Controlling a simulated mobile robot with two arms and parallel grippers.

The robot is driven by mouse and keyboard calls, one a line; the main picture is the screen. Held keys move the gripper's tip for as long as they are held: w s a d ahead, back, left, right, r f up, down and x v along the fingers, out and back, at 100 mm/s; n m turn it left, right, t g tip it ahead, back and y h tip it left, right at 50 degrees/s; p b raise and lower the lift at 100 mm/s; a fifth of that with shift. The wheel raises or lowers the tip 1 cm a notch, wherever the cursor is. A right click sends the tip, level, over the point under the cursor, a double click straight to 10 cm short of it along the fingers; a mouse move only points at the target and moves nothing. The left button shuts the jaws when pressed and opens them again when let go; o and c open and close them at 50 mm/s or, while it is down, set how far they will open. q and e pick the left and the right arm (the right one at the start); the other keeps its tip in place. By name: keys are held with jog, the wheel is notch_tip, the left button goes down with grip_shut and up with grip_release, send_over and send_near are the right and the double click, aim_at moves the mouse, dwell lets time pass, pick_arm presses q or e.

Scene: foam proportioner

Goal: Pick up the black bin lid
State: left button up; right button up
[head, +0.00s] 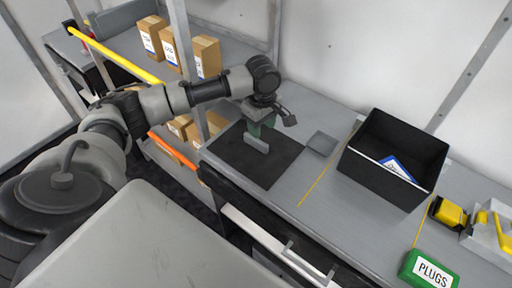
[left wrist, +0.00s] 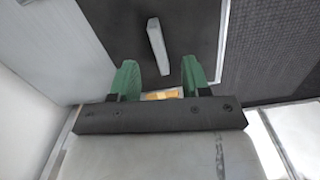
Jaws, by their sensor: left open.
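The black bin lid (head: 272,172) is a flat dark square lying on the grey bench, with an upright pale grey bar handle (head: 256,144). In the left wrist view the lid (left wrist: 195,28) fills the upper middle, and its handle (left wrist: 157,44) stands ahead of the gap between the fingers. My left gripper (head: 261,128) hangs above the lid close to the handle. Its green fingers (left wrist: 160,76) are apart with nothing between them; contact with the handle is not visible. My right gripper is not in view.
An open black bin (head: 385,175) holding a blue-and-white item stands to the right. A small grey plate (head: 321,143) lies between. A green PLUGS box (head: 429,269) and a yellow item (head: 449,213) are farther right. Cardboard boxes (head: 206,58) stand on the back shelf beside a metal post (head: 188,70).

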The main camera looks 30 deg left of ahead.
aim_at(256, 141)
pick_arm(q)
jog(key=shift+w+a+r+n, duration=0.25)
jog(key=shift+a+r+n, duration=0.35)
jog(key=shift+a, duration=0.2)
jog(key=shift+a+f, duration=0.1)
jog(key=shift+a, duration=0.1)
jog(key=shift+n, duration=0.3)
notch_tip(256, 141, down, 5)
jog(key=shift+w+r+p, duration=0.1)
jog(key=shift+r+p, duration=0.05)
jog(key=shift+p, duration=0.15)
jog(key=shift+a+f, duration=0.1)
jog(key=shift+f, duration=0.45)
jog(key=f, duration=0.3)
jog(key=f+p, duration=0.1)
jog(key=shift+w+a+f, duration=0.15)
jog(key=shift+a+f, duration=0.05)
jog(key=shift+a, duration=0.05)
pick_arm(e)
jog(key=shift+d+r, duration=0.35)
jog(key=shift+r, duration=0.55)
pick_arm(q)
jog(key=shift+c, duration=0.3)
grip_shut()
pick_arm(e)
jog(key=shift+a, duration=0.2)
